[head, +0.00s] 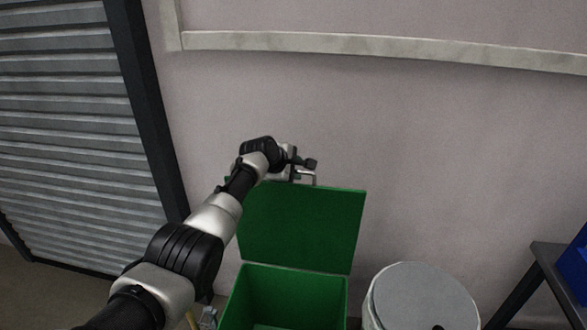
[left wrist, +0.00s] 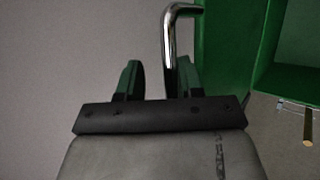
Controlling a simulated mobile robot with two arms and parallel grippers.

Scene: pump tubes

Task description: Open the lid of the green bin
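The green bin (head: 290,296) stands on the floor against the wall, its open top showing the green inside. Its green lid (head: 302,228) stands raised, nearly upright, at the back of the bin. A metal handle (head: 306,174) sits at the lid's top edge; it also shows as a bent chrome bar in the left wrist view (left wrist: 171,38). My left gripper (head: 308,165) is at the lid's top edge, beside the handle. My right gripper is not seen.
A round white-grey drum (head: 420,297) stands right of the bin. A dark table (head: 553,262) with a blue object (head: 578,264) is at the far right. A slatted shutter (head: 75,135) is at the left. The wall behind is bare except for a rail (head: 370,45).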

